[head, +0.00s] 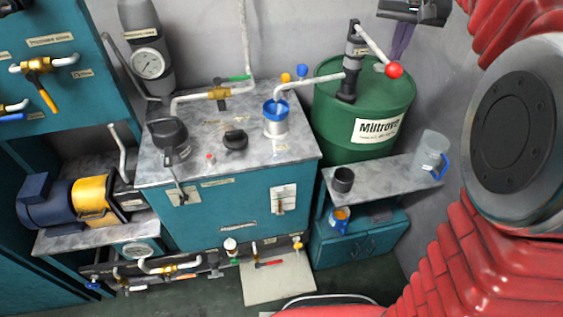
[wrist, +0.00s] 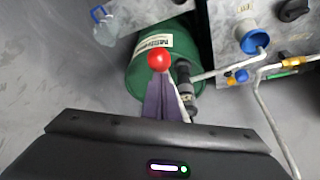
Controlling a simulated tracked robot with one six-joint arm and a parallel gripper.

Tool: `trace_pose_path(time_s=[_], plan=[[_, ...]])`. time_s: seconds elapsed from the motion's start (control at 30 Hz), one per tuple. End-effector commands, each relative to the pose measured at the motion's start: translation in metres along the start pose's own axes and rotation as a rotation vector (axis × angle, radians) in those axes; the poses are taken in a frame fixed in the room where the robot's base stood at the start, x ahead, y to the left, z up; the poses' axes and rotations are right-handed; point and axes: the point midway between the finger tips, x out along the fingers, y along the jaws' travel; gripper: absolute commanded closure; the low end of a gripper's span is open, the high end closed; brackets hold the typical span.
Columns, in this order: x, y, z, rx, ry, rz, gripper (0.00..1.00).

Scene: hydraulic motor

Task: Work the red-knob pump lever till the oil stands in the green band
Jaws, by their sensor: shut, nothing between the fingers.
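The pump lever (head: 372,43) is a pale rod on the grey hand pump (head: 350,62), which stands on the green drum (head: 335,115). The lever slopes down to the right and ends in a red knob (head: 394,70). My gripper (head: 399,56) is shut and empty, its purple fingers just behind or beside the knob. In the wrist view the knob (wrist: 159,59) shows right at the tips of my gripper (wrist: 163,82); I cannot tell whether they touch. A small white gauge plate (head: 284,199) is on the teal tank front. The oil level and green band are too small to make out.
The pump spout (head: 305,80) reaches left to a blue-rimmed filler (head: 276,118) on the tank top (head: 225,145). Grey walls are close behind the drum.

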Motion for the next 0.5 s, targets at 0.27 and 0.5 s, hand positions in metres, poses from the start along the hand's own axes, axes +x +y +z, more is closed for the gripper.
trace_pose_path(time_s=[0.27,0.5], plan=[[0.017,0.0,0.008,0.0,-0.004,0.0,1.0],[0.031,0.0,0.014,0.0,-0.004,0.0,1.0]])
